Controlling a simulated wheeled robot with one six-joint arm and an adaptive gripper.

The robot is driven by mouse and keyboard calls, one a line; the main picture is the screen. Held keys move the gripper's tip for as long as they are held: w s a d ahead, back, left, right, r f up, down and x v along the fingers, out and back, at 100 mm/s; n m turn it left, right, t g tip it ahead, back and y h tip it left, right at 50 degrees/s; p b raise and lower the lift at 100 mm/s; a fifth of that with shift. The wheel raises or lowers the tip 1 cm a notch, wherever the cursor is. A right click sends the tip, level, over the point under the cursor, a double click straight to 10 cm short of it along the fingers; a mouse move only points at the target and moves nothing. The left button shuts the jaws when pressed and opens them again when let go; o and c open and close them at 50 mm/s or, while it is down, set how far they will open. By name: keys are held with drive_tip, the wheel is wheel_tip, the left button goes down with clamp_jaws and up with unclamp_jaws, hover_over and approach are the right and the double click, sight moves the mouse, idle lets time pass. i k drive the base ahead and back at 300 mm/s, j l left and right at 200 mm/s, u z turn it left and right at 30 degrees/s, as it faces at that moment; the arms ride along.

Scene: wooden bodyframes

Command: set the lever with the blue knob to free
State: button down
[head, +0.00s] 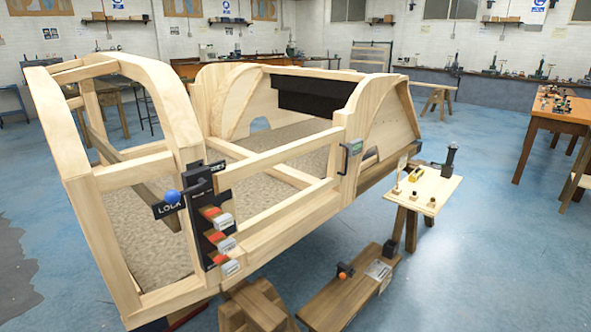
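The blue knob (172,196) is at the left end of a dark lever on a black panel (208,222), fixed to the front post of the wooden bodyframe (190,130). The lever arm (190,188) slopes up to the right from the knob. A dark label plate (165,209) with white letters is right beside the knob; its word is partly covered. Another dark plate (216,166) sits at the upper right of the panel; its word is too small to read surely. My gripper is not in view.
Red-and-white switches (222,243) line the panel below the lever. A low bench with an orange knob (343,270) and a small table (428,188) with parts stand to the right. A wooden stool (253,305) is in front. Blue floor is open at right.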

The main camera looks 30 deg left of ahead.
sight(172, 197)
drive_tip(key=u, duration=2.05)
